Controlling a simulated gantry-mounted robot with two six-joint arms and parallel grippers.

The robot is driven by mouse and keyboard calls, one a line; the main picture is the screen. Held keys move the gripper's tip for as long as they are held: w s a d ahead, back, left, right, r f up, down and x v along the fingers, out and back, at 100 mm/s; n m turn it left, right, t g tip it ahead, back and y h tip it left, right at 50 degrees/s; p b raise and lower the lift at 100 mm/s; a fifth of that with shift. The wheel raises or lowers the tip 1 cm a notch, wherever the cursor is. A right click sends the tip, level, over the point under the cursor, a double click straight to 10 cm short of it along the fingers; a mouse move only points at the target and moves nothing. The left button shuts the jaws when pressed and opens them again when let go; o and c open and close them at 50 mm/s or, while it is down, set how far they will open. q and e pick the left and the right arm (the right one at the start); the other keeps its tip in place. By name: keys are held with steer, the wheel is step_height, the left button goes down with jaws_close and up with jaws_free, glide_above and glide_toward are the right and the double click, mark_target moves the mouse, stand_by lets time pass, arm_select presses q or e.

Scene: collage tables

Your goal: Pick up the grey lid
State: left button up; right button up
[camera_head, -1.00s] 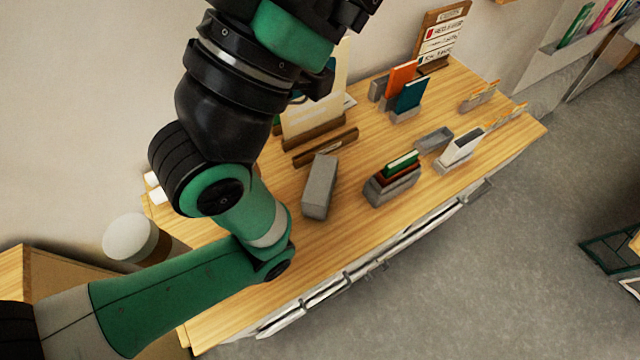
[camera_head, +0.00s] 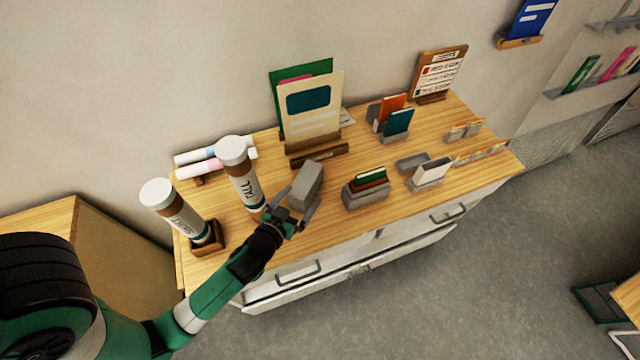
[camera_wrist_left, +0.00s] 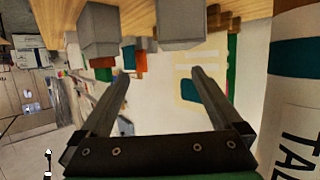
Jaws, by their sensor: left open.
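A plain grey block-like box (camera_head: 306,183) stands on the wooden table near my left gripper; I cannot tell whether its top is a separate lid. A shallow grey tray-like piece (camera_head: 410,162) lies further right; it could also be the grey lid. My left gripper (camera_head: 293,212) is open and empty, at the near side of the grey box, its fingers pointing toward it. In the left wrist view the grey box (camera_wrist_left: 181,25) shows beyond and between the open fingers (camera_wrist_left: 162,80), with nothing held between them. My right gripper is not in view.
A tall labelled tube (camera_head: 240,175) stands just left of the gripper, with another tube (camera_head: 178,212) further left. A grey holder with cards (camera_head: 366,192) stands right of the box. Upright boards (camera_head: 312,115) stand behind. The table's front edge is close to the arm.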

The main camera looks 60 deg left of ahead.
mark_target(302, 185)
arm_select(q)
steer(key=shift+g, duration=0.4)
steer(key=a+f, duration=0.1)
steer(key=w+a+f, duration=0.1)
steer(key=a, duration=0.1)
steer(key=a+f, duration=0.1)
steer(key=shift+w+a+p, duration=0.3)
steer(key=shift+w+a, duration=0.05)
steer(key=shift+f+x, duration=0.15)
steer(key=shift+x, duration=1.2)
steer(key=shift+f+x, duration=0.15)
steer(key=shift+x, duration=1.2)
steer(key=shift+s, duration=0.15)
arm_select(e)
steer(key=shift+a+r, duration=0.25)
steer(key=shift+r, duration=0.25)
arm_select(q)
steer(key=shift+c, duration=0.3)
steer(key=c, duration=1.3)
steer(key=shift+o, duration=0.2)
